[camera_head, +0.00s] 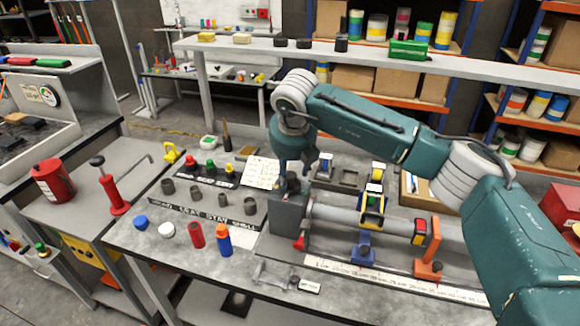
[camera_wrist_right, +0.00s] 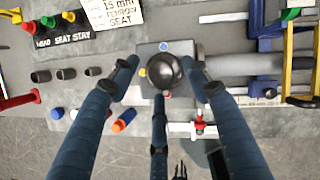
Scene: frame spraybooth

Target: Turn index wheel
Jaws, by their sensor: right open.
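The likely index wheel is a dark, shiny round knob (camera_wrist_right: 163,71) on top of a grey block (camera_head: 288,213) at the left end of the tube fixture. My right gripper (camera_head: 300,172) points down over this block, and its fingers and wrist partly hide the knob in the head view. In the right wrist view my right gripper (camera_wrist_right: 161,76) is open. Its dark blue fingers spread left, right and below the knob, with visible gaps beside it. I cannot tell how far above it the fingertips are. My left gripper is not in view.
A grey tube (camera_head: 340,216) runs right from the block, with a blue clamp (camera_head: 365,243) and an orange stand (camera_head: 430,262) along it. A red cylinder (camera_head: 196,235) and a blue-orange bottle (camera_head: 224,240) stand left of the block. Several dark cups stand farther left.

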